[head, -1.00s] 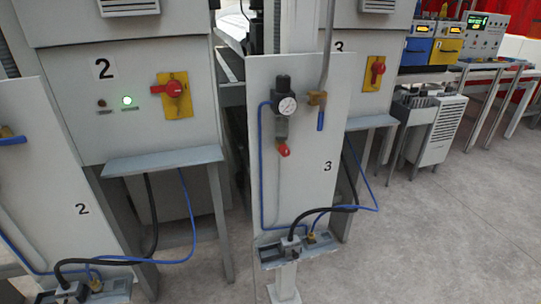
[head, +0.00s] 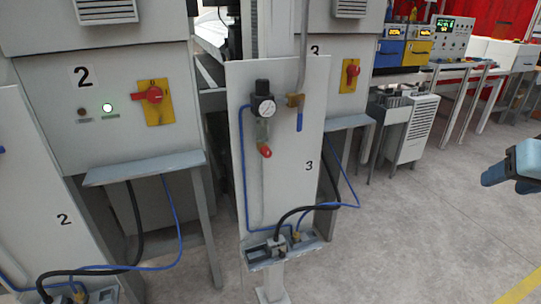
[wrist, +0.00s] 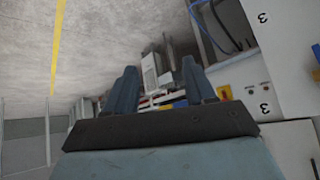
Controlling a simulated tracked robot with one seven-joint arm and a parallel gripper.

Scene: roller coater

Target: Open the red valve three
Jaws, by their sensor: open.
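A small red valve knob (head: 265,152) sits on the grey panel numbered 3 (head: 307,210), below a black regulator with a round gauge (head: 262,106). My gripper is part of the blue arm end at the right edge of the head view (head: 515,167), well to the right of the panel and apart from it. In the wrist view, my gripper's two dark fingers (wrist: 160,92) stand apart with nothing held between them. A panel with number 3 (wrist: 272,60) shows tilted at the right of the wrist view; the red valve cannot be made out surely there.
A blue-handled lever (head: 299,119) is beside the regulator. A red switch on a yellow plate (head: 350,75) is on the machine behind. Hoses run to a ledge (head: 270,258) at the panel's foot. Panel 2 (head: 50,190) stands left. The floor at right is clear.

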